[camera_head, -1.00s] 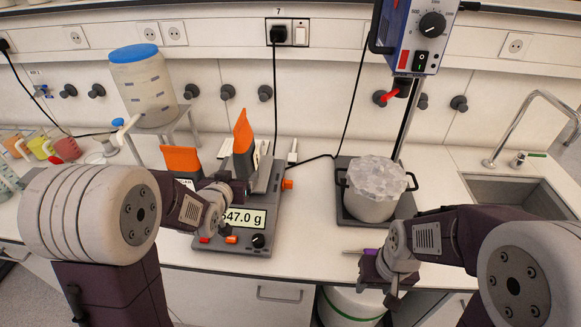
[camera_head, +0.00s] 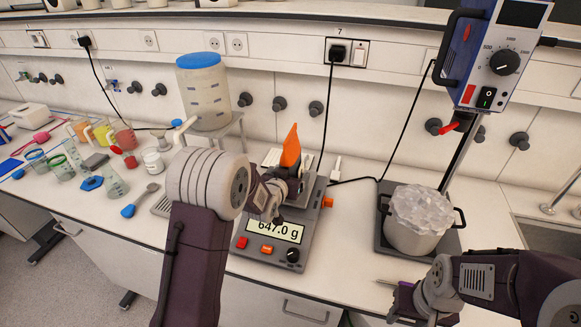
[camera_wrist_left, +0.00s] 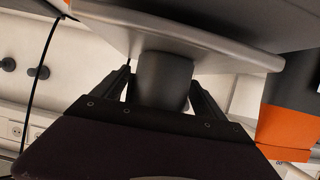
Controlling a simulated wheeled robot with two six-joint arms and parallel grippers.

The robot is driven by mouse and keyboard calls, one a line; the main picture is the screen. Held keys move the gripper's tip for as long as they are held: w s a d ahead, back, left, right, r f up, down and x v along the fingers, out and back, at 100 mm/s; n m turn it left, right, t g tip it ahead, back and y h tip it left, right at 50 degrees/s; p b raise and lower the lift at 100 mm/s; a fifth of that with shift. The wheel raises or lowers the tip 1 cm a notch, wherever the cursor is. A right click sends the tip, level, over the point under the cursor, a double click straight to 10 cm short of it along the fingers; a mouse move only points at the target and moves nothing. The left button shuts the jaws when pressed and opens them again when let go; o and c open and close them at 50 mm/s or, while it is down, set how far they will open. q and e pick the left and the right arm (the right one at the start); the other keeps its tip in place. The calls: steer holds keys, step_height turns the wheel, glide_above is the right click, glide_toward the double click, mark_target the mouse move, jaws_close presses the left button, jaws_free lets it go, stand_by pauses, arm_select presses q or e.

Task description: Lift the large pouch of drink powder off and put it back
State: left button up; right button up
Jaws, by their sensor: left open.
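An orange-topped pouch (camera_head: 290,147) stands upright at the balance (camera_head: 268,262), whose display reads 647.0 g. My left gripper (camera_head: 280,190) is in front of the pouch and hides its lower part. In the left wrist view, which is upside down, my left gripper (camera_wrist_left: 163,90) is open, its fingers on either side of a dark grey rounded piece (camera_wrist_left: 163,82) beside a grey plate. I cannot tell whether they touch it. An orange top with a dark body (camera_wrist_left: 285,130) shows at the right there. My right gripper (camera_head: 405,300) is low at the bench's front; its jaws are unclear.
A pot of ice (camera_head: 415,235) stands on a plate under a blue-boxed stirrer (camera_head: 500,55) at the right. A blue-lidded container (camera_head: 203,95) is on a stand behind. Beakers, a spoon (camera_head: 140,203) and small jars crowd the left. Bench between balance and pot is mostly clear.

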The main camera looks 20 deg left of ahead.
mark_target(290, 164)
arm_select(q)
steer(key=c, duration=0.4)
jaws_close()
steer(key=shift+r, duration=0.1)
steer(key=shift+r, duration=0.1)
steer(key=shift+r, duration=0.3)
step_height(290, 164, up, 4)
steer(key=shift+f, duration=0.2)
steer(key=s+d+r+p, duration=0.1)
steer(key=s+d+r, duration=0.5)
steer(key=d, duration=0.3)
steer(key=shift+s+d+r, duration=0.2)
steer(key=shift+d+r, duration=0.1)
steer(key=shift+d, duration=0.1)
